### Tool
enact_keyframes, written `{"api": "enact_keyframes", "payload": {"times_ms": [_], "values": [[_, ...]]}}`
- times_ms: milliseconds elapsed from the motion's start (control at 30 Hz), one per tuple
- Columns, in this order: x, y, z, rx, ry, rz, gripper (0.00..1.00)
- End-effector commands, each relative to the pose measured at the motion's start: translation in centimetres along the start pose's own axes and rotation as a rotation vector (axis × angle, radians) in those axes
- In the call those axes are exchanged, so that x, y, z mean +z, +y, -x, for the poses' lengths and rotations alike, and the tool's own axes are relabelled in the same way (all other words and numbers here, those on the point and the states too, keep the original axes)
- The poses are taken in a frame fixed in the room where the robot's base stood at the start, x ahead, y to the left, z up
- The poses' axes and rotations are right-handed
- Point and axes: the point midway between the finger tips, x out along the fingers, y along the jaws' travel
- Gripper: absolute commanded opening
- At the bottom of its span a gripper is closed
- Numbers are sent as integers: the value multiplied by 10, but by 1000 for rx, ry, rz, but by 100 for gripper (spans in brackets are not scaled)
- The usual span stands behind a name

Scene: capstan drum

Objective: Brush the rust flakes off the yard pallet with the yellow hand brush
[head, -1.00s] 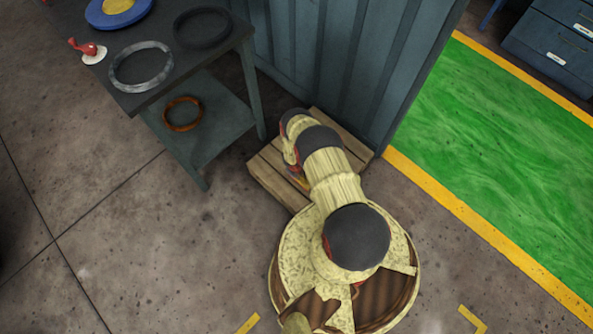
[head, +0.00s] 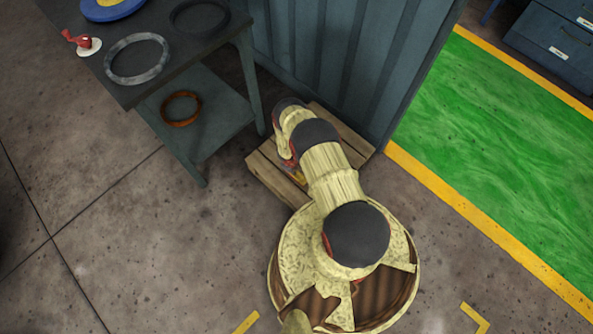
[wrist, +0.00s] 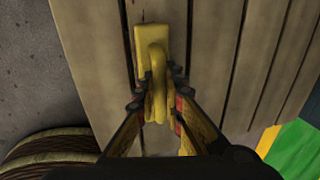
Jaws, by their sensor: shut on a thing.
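The yard pallet (head: 264,172) is a low pallet of pale wooden slats on the floor, against the ribbed blue-grey wall. My arm hides much of it in the head view. In the wrist view its slats (wrist: 210,60) run below my gripper. The yellow hand brush (wrist: 151,45) lies over the slats, its flat block pointing away from me. My gripper (wrist: 160,96) is shut on the brush's handle. Whether the bristles touch the wood is hidden. A few small dark reddish specks show at the slat gaps near the brush; I cannot tell if they are rust flakes.
A dark workbench (head: 130,95) with a lower shelf stands left of the pallet. It holds a grey ring (head: 137,60), a black ring and a small red item; a rusty ring (head: 181,109) lies on the shelf. A green floor area (head: 510,140) with yellow edging lies right.

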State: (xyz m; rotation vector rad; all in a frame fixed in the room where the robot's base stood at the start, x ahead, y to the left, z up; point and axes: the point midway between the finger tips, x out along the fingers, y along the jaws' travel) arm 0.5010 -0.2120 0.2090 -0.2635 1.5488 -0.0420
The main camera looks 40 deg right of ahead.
Motion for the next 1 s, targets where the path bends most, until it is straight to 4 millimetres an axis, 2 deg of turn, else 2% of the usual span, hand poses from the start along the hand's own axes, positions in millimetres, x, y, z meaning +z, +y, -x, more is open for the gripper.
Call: {"api": "enact_keyframes", "payload": {"times_ms": [1000], "values": [[34,0,-2,-1,-2,1,0]]}}
